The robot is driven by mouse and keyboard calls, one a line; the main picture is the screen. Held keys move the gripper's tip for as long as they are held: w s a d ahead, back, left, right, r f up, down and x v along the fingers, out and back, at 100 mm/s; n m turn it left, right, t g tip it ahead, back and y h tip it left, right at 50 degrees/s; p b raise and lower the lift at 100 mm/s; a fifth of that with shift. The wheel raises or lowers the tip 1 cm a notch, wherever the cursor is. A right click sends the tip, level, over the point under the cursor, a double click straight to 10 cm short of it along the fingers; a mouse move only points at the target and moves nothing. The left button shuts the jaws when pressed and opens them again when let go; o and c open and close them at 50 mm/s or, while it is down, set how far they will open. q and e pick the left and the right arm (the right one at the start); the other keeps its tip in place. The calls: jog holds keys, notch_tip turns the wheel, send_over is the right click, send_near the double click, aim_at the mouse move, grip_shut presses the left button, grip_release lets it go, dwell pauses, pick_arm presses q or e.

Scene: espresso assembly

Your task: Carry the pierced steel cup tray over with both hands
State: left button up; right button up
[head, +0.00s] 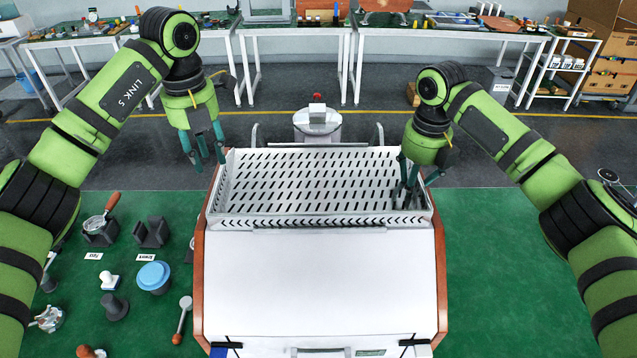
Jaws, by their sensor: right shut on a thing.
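The pierced steel cup tray (315,186) lies on top of the white espresso machine (320,275), with rows of slots in its floor and a raised rim. My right gripper (412,188) is at the tray's right end, shut on the tray's right wall, with fingers reaching down inside the tray. My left gripper (206,158) hangs beside the tray's far left corner. Its fingers are spread apart and it holds nothing. The tray appears to sit level on the machine.
A white lidded vessel (317,125) stands behind the machine. Left on the green mat are a portafilter (103,220), a dark stand (150,232), a blue-topped jar (154,277), tampers and a spoon (182,320). The mat to the right (495,270) is clear.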

pick_arm(q)
jog(key=shift+w+d+f, duration=0.1)
jog(key=shift+w+d, duration=0.05)
jog(key=shift+w, duration=0.3)
pick_arm(e)
jog(key=shift+w+d+r, duration=0.1)
jog(key=shift+r, duration=1.25)
pick_arm(q)
jog(key=shift+s+a, duration=0.2)
jog(key=shift+s, duration=0.15)
pick_arm(e)
jog(key=r, duration=0.5)
jog(key=shift+s, duration=0.35)
pick_arm(q)
jog(key=shift+w, duration=0.1)
pick_arm(e)
jog(key=shift+r, duration=0.15)
pick_arm(q)
jog(key=shift+w+d, duration=0.15)
pick_arm(e)
jog(key=shift+w, duration=0.2)
jog(key=shift+s+r, duration=0.1)
